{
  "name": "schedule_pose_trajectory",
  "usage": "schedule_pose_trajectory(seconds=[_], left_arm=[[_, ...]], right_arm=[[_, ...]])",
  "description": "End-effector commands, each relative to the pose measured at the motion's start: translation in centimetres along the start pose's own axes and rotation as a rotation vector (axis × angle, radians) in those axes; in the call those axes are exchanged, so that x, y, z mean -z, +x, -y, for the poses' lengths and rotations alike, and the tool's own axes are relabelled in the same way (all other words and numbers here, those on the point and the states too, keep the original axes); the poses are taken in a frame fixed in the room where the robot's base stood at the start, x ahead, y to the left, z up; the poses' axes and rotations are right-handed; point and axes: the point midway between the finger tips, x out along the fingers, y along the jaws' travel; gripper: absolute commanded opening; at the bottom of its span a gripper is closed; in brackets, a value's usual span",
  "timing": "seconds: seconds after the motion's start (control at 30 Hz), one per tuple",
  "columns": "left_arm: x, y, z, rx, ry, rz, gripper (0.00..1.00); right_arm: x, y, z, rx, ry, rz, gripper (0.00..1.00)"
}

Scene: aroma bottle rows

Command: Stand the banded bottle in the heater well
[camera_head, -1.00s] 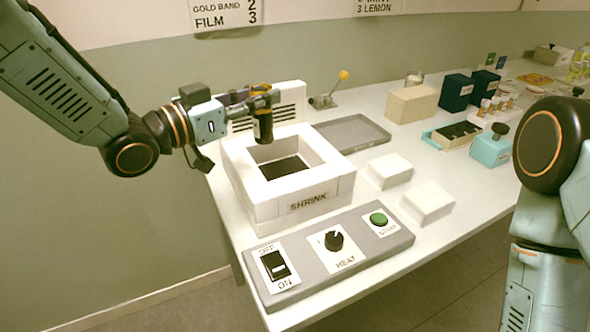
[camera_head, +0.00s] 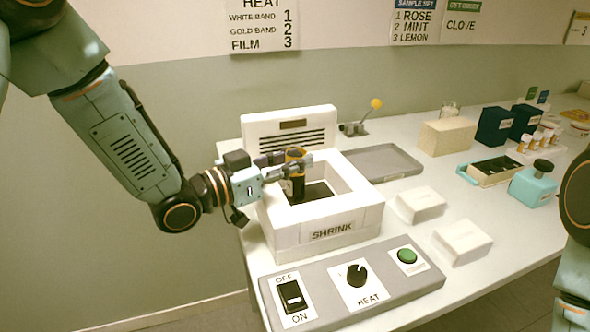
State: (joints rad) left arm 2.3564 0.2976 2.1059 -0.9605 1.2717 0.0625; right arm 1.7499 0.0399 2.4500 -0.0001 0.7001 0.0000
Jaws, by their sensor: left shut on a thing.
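My left gripper (camera_head: 290,167) is shut on the banded bottle (camera_head: 296,183), a dark bottle with a gold-coloured band at its top. The bottle is upright, with its lower part inside the opening of the white heater marked SHRINK (camera_head: 332,232). The dark floor of the heater well (camera_head: 318,192) shows beside the bottle. I cannot tell whether the bottle's base touches that floor. My right gripper is out of view; only part of my right arm shows at the right edge.
A control panel (camera_head: 328,307) with an OFF/ON switch, HEAT knob and green button lies in front of the heater. A grey tray (camera_head: 383,162) and two white blocks (camera_head: 421,204) are to its right. Boxes and small bottles (camera_head: 537,139) stand further right.

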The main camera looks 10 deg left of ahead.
Motion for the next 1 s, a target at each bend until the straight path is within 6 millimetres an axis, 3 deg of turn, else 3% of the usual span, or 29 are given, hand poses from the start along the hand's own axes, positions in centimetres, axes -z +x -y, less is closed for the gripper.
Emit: schedule_pose_trajectory(seconds=[0.1,0.43,0.47,0.7,1.0], left_arm=[[-1.59,0.09,0.0,0.0,0.0,0.001,0.0],[-1.74,0.24,-0.02,-0.001,0.001,0.0,0.0],[-1.78,0.23,-0.02,-0.001,0.001,0.0,0.24],[-1.7,0.22,-0.03,-0.001,0.0,0.0,0.44],[-1.64,0.21,-0.02,0.0,0.0,0.0,0.46]], right_arm=[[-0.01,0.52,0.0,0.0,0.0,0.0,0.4],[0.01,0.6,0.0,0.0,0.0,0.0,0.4],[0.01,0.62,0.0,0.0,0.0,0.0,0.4],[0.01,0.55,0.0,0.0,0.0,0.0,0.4],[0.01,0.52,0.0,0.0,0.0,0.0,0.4]])
